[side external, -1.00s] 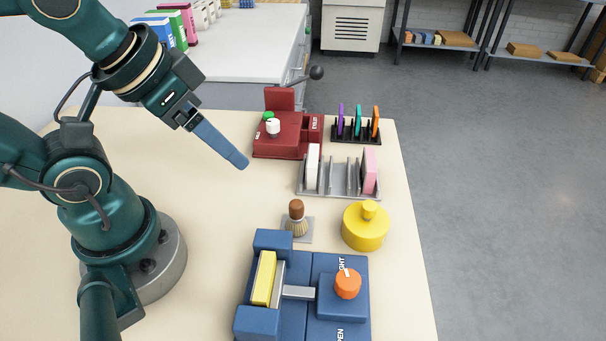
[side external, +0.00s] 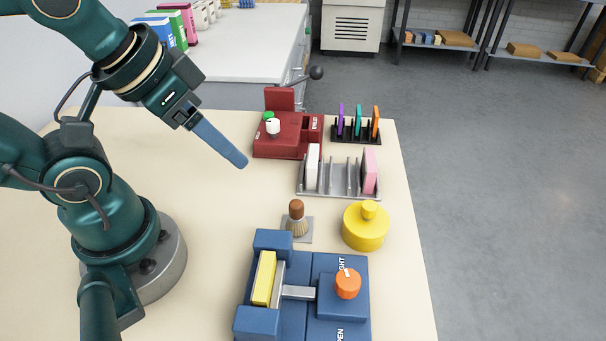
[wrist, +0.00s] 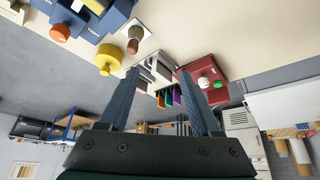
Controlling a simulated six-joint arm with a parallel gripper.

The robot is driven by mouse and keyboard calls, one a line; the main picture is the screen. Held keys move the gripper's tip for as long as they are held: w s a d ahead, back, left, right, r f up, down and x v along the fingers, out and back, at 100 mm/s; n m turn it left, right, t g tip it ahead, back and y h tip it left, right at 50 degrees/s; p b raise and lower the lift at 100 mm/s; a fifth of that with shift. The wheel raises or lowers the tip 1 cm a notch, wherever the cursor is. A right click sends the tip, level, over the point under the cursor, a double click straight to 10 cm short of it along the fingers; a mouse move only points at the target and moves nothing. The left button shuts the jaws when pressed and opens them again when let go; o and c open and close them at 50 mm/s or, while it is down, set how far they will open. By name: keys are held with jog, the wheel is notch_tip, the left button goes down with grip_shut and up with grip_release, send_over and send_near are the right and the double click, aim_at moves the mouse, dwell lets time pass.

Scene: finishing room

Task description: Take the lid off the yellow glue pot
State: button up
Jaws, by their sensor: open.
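The yellow glue pot (side external: 366,231) stands upright on the table near its right edge. Its lid, with a round yellow knob (side external: 369,209), sits on top. The pot also shows in the wrist view (wrist: 107,57), at upper left. My gripper (side external: 240,162) is in the air, up and to the left of the pot and well apart from it. In the wrist view its two fingers (wrist: 166,92) are spread apart with nothing between them.
A brush (side external: 297,218) stands left of the pot. A blue fixture (side external: 338,320) with an orange knob is in front. A grey rack (side external: 335,180), a dark red machine (side external: 278,140) and a black holder (side external: 357,131) with coloured pieces are behind. Left of the brush the table (side external: 210,230) is clear.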

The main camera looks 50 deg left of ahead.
jog(key=w+r+n+t, duration=0.1)
jog(key=w+r+n, duration=0.2)
jog(key=w, duration=0.2)
jog(key=m+g, duration=0.2)
jog(key=m, duration=0.1)
send_over(370, 205)
jog(key=s, duration=0.2)
jog(key=f, duration=0.8)
jog(key=shift+s+f, duration=0.2)
jog(key=shift+f, duration=0.15)
jog(key=shift+x, duration=2.4)
grip_shut()
